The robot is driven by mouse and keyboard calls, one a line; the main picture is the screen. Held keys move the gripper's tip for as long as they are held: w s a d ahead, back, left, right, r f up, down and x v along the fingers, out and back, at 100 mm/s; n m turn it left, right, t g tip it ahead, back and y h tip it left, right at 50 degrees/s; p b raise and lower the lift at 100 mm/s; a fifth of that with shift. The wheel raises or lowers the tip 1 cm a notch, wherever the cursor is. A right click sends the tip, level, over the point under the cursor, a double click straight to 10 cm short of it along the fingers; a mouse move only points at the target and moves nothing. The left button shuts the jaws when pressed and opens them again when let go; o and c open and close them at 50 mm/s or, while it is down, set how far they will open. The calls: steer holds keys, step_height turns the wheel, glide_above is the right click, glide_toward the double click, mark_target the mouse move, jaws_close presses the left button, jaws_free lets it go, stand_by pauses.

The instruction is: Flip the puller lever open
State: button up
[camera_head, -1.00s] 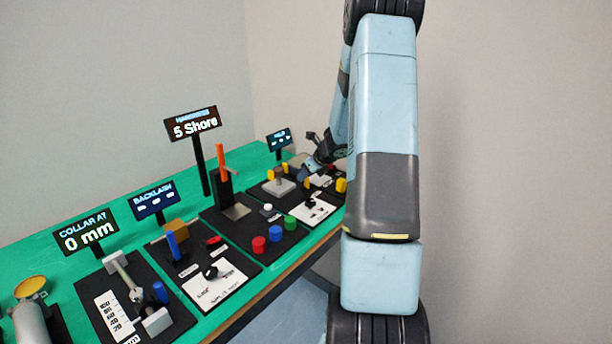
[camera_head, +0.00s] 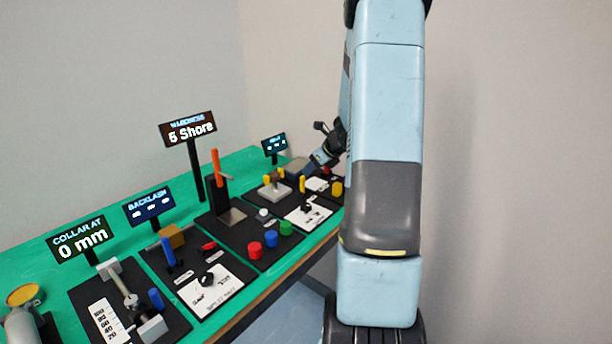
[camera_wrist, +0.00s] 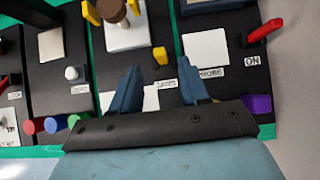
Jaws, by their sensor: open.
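A white block with a brown post and yellow jaws (camera_wrist: 125,30), seemingly the puller, stands on a black panel at the upper left of the wrist view. It also shows in the head view (camera_head: 275,190). A short yellow piece (camera_wrist: 160,56) rises beside it; I cannot tell for certain whether this is the puller lever. My gripper (camera_wrist: 158,68) is open, with blue fingers apart. The yellow piece shows between and just beyond the fingertips, and I see no contact. In the head view my arm hides much of the gripper area.
A red lever (camera_wrist: 265,30) by an "ON" label and a purple block (camera_wrist: 257,104) lie to the right. Red, blue and green buttons (camera_head: 270,240) are on the neighbouring panel. An orange upright lever (camera_head: 216,168) and display posts stand further left.

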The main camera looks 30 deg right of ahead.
steer(key=shift+v, duration=2.7)
steer(key=s+a+r+n+g, duration=0.1)
steer(key=s+a+r+n, duration=0.4)
steer(key=a+r+n, duration=0.4)
steer(key=s+a+r+n+g, duration=0.1)
steer(key=s+a+r+n, duration=0.45)
steer(key=a, duration=0.55)
steer(key=s+a+r+n+h, duration=0.1)
steer(key=s+a+n, duration=0.2)
steer(key=s+n, duration=0.5)
steer(key=s+a+r+n+h, duration=0.1)
steer(key=s+a+n, duration=0.2)
steer(key=s+n, duration=0.6)
steer(key=shift+s+a+r+h, duration=0.3)
steer(key=shift+s+a+r, duration=0.1)
steer(key=shift+s, duration=0.6)
steer(key=shift+o, duration=0.4)
steer(key=shift+n, duration=0.25)
